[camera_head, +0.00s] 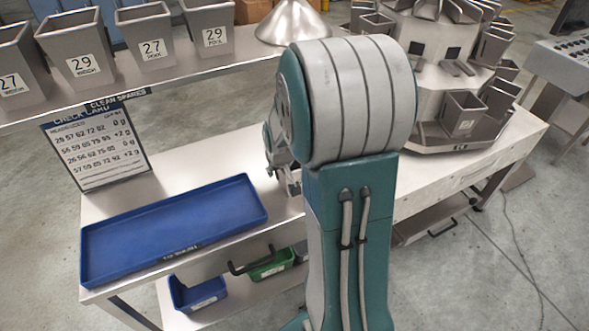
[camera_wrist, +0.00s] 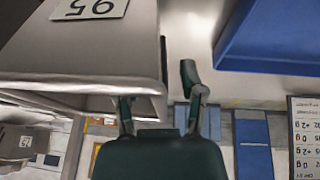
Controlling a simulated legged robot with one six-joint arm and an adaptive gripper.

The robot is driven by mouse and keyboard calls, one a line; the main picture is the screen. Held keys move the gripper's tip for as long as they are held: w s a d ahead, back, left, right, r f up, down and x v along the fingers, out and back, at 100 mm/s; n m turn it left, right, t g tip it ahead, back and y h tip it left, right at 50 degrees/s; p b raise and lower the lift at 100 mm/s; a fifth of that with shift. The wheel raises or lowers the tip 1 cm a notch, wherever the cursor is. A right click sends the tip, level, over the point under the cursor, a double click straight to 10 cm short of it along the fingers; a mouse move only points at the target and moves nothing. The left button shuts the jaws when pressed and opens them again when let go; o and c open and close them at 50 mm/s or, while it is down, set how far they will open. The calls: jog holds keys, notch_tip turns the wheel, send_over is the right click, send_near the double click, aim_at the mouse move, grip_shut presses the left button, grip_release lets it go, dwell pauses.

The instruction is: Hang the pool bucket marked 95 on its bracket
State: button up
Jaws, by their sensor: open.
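A grey metal bucket (camera_wrist: 100,45) with an upside-down label that reads 95 fills the upper left of the wrist view, close to my gripper (camera_wrist: 160,98). My gripper is open, with one finger by the bucket's near edge and the other to the right of it. I cannot tell whether either finger touches the bucket. In the head view my arm hides this bucket and most of my gripper. The weigher (camera_head: 432,38) stands at the right with buckets around it. Small forked brackets (camera_head: 457,68) show on its side; I cannot tell which belongs to 95.
A blue tray (camera_head: 175,228) lies on the bench's left end, beside a check card (camera_head: 97,147). Several buckets marked 27 and 29 (camera_head: 75,55) stand on the shelf above. Green (camera_head: 271,264) and blue (camera_head: 198,293) bins sit below. A control panel (camera_head: 568,55) stands far right.

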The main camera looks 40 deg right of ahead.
jog(key=shift+c, duration=0.3)
grip_shut()
